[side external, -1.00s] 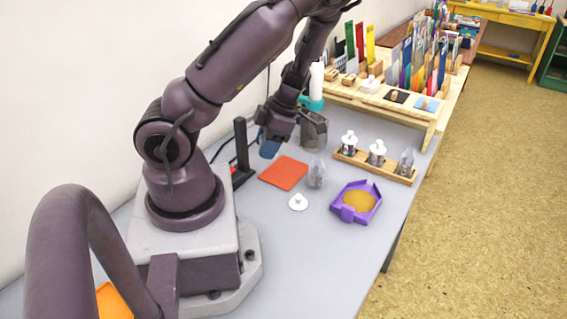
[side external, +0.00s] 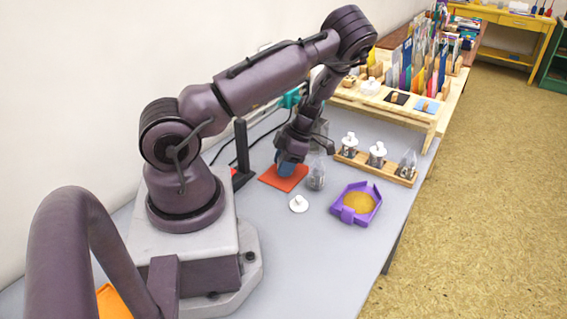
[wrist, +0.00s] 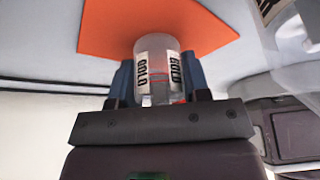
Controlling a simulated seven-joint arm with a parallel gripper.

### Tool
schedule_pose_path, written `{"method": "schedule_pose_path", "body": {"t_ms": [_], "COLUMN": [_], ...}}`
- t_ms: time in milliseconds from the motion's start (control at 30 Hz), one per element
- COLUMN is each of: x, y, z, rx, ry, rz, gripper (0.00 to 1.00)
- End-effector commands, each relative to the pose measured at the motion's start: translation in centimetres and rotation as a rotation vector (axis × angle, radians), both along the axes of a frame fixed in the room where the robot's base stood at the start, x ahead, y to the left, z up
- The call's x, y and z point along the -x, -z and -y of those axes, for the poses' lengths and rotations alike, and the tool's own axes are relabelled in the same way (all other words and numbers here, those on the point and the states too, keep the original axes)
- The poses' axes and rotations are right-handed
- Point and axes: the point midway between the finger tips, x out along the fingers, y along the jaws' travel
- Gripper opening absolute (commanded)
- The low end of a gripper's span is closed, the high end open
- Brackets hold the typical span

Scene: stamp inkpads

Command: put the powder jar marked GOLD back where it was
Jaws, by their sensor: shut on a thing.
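The clear jar marked GOLD (wrist: 157,62) stands between the two blue fingers of my gripper (wrist: 158,85) in the wrist view, and the gripper is shut on it. In the side view my gripper (side external: 290,168) is low over the orange-red mat (side external: 272,181). The fingers and hand hide the jar there, so I cannot tell whether its base touches the mat. The mat also shows beyond the jar in the wrist view (wrist: 105,25). A white knobbed lid (side external: 298,204) lies on the grey table in front of the mat.
A clear container (side external: 316,177) stands close right of the mat. A purple tray (side external: 349,213) of gold powder is farther right. A wooden rack (side external: 346,157) behind holds two white-topped jars and a clear one.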

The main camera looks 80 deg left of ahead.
Motion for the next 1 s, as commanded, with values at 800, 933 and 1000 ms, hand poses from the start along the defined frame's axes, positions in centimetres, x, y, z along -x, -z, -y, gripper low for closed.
{"method": "schedule_pose_path", "body": {"t_ms": [800, 933, 1000], "x": [-0.6, -1.7, -2.3], "y": [-1.4, -3.9, -5.4], "z": [0.0, 0.0, 0.0], "rx": [-0.002, -0.002, -0.003], "ry": [0.003, 0.004, 0.004], "rz": [0.001, 0.004, 0.004], "gripper": [0.69, 0.69, 0.69]}}
